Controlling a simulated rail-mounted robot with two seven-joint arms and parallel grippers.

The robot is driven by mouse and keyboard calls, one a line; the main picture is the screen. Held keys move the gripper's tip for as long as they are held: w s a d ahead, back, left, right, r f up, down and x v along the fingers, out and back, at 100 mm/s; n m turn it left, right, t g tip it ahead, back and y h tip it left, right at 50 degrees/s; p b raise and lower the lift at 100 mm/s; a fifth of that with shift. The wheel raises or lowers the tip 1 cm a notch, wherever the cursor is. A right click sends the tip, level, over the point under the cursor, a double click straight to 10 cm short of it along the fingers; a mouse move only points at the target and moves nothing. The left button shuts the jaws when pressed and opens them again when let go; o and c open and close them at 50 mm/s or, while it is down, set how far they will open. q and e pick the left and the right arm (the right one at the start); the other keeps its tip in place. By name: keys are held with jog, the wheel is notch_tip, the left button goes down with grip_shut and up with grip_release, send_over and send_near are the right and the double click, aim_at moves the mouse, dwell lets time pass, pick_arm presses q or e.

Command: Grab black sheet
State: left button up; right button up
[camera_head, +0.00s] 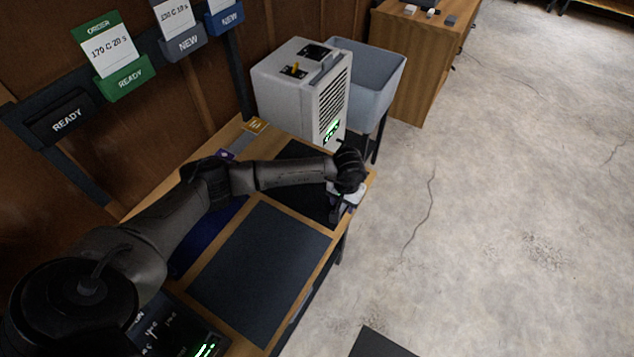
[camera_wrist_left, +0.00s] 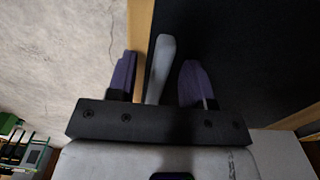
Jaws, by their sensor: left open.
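A flat black sheet (camera_head: 308,204) lies on the wooden table, partly hidden under my left forearm in the head view. In the left wrist view a broad black surface (camera_wrist_left: 245,60), which looks like this sheet, fills the upper right. My left gripper (camera_head: 343,208) is at the table's front edge, beside the sheet's right side. In the left wrist view its two purple fingers (camera_wrist_left: 160,78) are apart. A pale grey bar-like piece (camera_wrist_left: 161,62) shows between them; I cannot tell whether they touch it. My right gripper is not in view.
A dark blue-grey mat (camera_head: 258,270) lies nearer on the table. A white vented machine (camera_head: 290,95) stands behind the sheet, with a grey bin (camera_head: 383,80) beside it. Order cards (camera_head: 108,60) hang on the wall rail. Concrete floor (camera_head: 480,190) is open at right.

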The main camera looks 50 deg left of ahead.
pick_arm(q)
grip_shut()
jog(key=shift+r, duration=0.1)
jog(key=shift+r, duration=0.1)
dwell(0.3)
